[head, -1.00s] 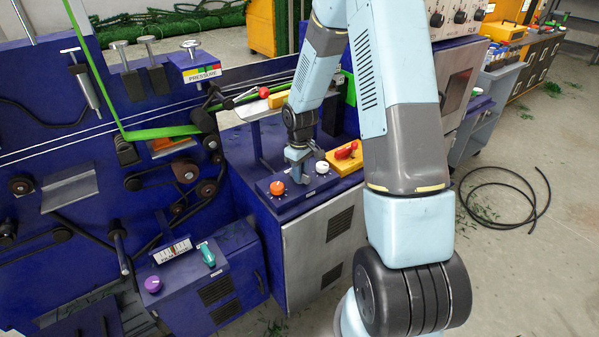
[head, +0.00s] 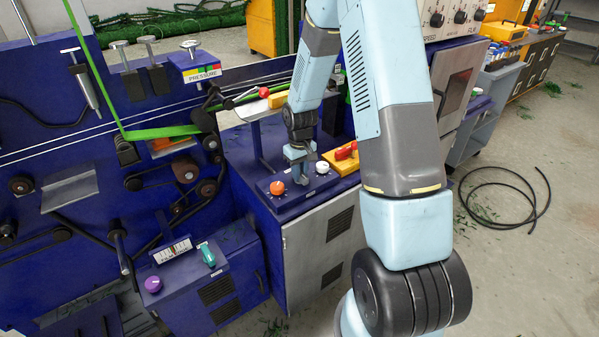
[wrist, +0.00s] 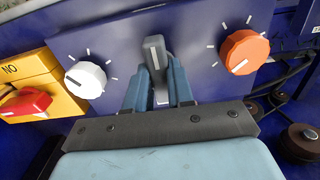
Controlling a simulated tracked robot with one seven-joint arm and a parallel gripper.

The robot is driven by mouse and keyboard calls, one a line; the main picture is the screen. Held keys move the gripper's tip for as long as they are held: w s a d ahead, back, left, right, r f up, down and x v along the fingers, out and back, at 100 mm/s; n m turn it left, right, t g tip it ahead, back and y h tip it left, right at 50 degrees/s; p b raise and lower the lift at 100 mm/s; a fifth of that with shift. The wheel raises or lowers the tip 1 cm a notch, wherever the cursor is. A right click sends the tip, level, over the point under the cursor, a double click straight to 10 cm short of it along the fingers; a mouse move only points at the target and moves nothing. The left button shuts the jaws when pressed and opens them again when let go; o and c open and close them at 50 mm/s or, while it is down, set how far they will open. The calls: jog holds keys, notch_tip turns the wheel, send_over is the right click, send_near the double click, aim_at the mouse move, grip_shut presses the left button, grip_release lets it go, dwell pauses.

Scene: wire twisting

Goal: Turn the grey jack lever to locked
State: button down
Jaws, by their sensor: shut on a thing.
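The grey jack lever (wrist: 154,54) stands between the white knob and the orange knob on a blue panel in the wrist view. My gripper (wrist: 158,82) is shut on the lever, one blue-grey finger on each side of it. The lever's top shows above the fingertips and its lower part is partly hidden between them. In the head view, my gripper (head: 297,168) points down onto the panel (head: 265,189), and the lever there is mostly hidden by the fingers. I cannot read any lock marking.
An orange knob (wrist: 244,52) with tick marks is close on the right in the wrist view, and a white knob (wrist: 85,80) on the left. A red switch (wrist: 25,103) on a yellow box lies farther left. A post (head: 259,140) stands behind the panel.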

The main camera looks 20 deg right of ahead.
jog(key=c, duration=1)
grip_release()
notch_tip(320, 180, up, 14)
jog(key=shift+f, duration=0.15)
jog(key=s+r+m+t, duration=0.2)
jog(key=s+r+t, duration=0.1)
jog(key=s+r, duration=1.2)
jog(key=s+r+t, duration=0.1)
jog(key=s+r, duration=0.1)
jog(key=s, duration=0.2)
jog(key=s+r+m, duration=0.1)
jog(key=s+r, duration=0.2)
jog(key=s, duration=0.2)
jog(key=s+r+t, duration=0.1)
jog(key=s+r, duration=0.1)
jog(key=s, duration=0.3)
jog(key=shift+r+t, duration=0.3)
